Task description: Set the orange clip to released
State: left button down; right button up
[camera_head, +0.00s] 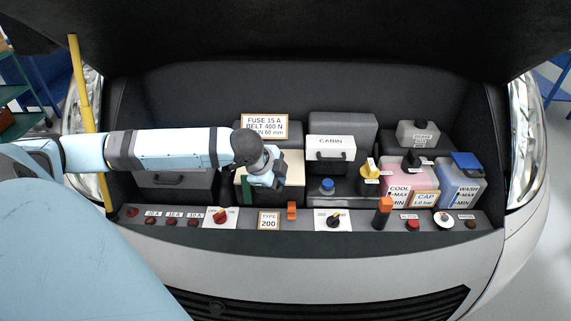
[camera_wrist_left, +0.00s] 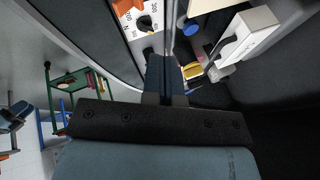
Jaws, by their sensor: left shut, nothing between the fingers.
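An orange clip (camera_head: 292,209) stands on the grey front panel, between the TYPE 200 label and a black-and-yellow knob. A second orange piece (camera_head: 384,204) stands further right on the panel, tilted on a dark base; I cannot tell from the picture which one the task means. My left gripper (camera_head: 278,182) hangs just above and behind the first clip, apart from it. Its fingers are closed together and empty, as the left wrist view (camera_wrist_left: 166,75) also shows. There, an orange part (camera_wrist_left: 125,6) is cut by the top edge. My right gripper is not in view.
Behind the panel stand a cream box (camera_head: 292,164), a blue cap (camera_head: 327,185), a yellow cap (camera_head: 371,169) and the pink coolant tank (camera_head: 412,178). The black-and-yellow knob (camera_head: 334,220) and a red one (camera_head: 220,216) flank the clip. A yellow prop (camera_head: 82,85) rises at left.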

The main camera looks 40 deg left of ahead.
pick_arm(q)
jog(key=shift+v, duration=1.05)
jog(key=shift+s+d, duration=0.1)
jog(key=shift+s, duration=0.1)
jog(key=s+d+f+n+h, duration=0.1)
jog(key=s+d+f+n, duration=0.1)
jog(key=s+d+f, duration=0.4)
jog(key=s+d+f+n, duration=0.1)
jog(key=s+d+n, duration=0.15)
jog(key=d, duration=0.55)
jog(key=s+f+n+g+y, duration=0.2)
jog(key=s+n, duration=0.5)
jog(key=s, duration=0.6)
jog(key=w+d+f+t+h, duration=0.1)
jog(key=w+d+f+t, duration=0.2)
jog(key=f, duration=0.3)
jog(key=w+d+f+m+t+h, duration=0.1)
jog(key=w+d+f+t+h, duration=0.1)
jog(key=f, duration=0.5)
jog(key=shift+w+d+t+p, duration=0.35)
jog(key=shift+w+d+t, duration=0.3)
jog(key=shift+d+t, duration=0.5)
